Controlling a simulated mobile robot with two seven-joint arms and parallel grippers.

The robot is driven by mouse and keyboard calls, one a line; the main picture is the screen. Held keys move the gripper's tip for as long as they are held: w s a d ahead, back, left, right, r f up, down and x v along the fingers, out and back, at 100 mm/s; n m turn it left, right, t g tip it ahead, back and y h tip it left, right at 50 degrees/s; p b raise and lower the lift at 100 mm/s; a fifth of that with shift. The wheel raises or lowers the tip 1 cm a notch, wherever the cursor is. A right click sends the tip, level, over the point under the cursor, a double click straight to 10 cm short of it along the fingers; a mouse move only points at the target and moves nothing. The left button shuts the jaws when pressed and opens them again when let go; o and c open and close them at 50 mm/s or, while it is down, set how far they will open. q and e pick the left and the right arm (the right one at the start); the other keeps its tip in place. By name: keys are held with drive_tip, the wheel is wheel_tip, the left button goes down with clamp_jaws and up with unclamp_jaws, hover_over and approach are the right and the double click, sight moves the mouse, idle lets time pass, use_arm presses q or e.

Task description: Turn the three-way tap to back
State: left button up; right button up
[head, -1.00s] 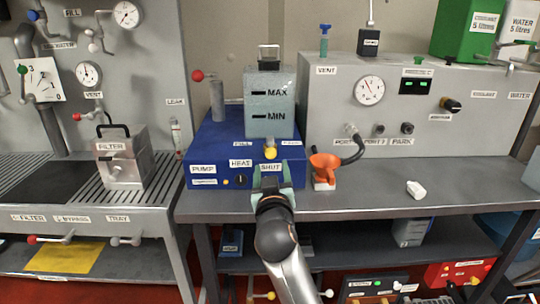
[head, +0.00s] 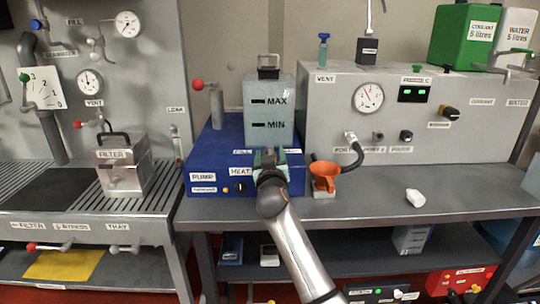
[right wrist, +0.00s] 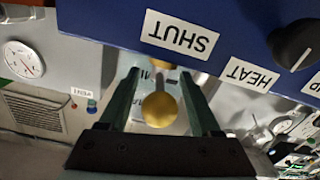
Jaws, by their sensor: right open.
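The three-way tap shows in the right wrist view as a round yellow knob (right wrist: 160,109) on the front of the blue pump unit (head: 212,160). The SHUT label (right wrist: 180,33) is beside it, upside down in that view. My right gripper (head: 269,157) is at the unit's front, below the tank, and hides the knob in the head view. In the right wrist view its two green fingers (right wrist: 160,74) are open, one on each side of the knob. I cannot tell whether they touch it. My left gripper is not in view.
A tank (head: 269,106) marked MAX and MIN stands on the blue unit. A white piece (head: 415,197) lies on the bench. A filter box (head: 122,170) stands on the left.

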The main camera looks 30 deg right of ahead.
clamp_jaws()
idle(0.5)
idle(0.9)
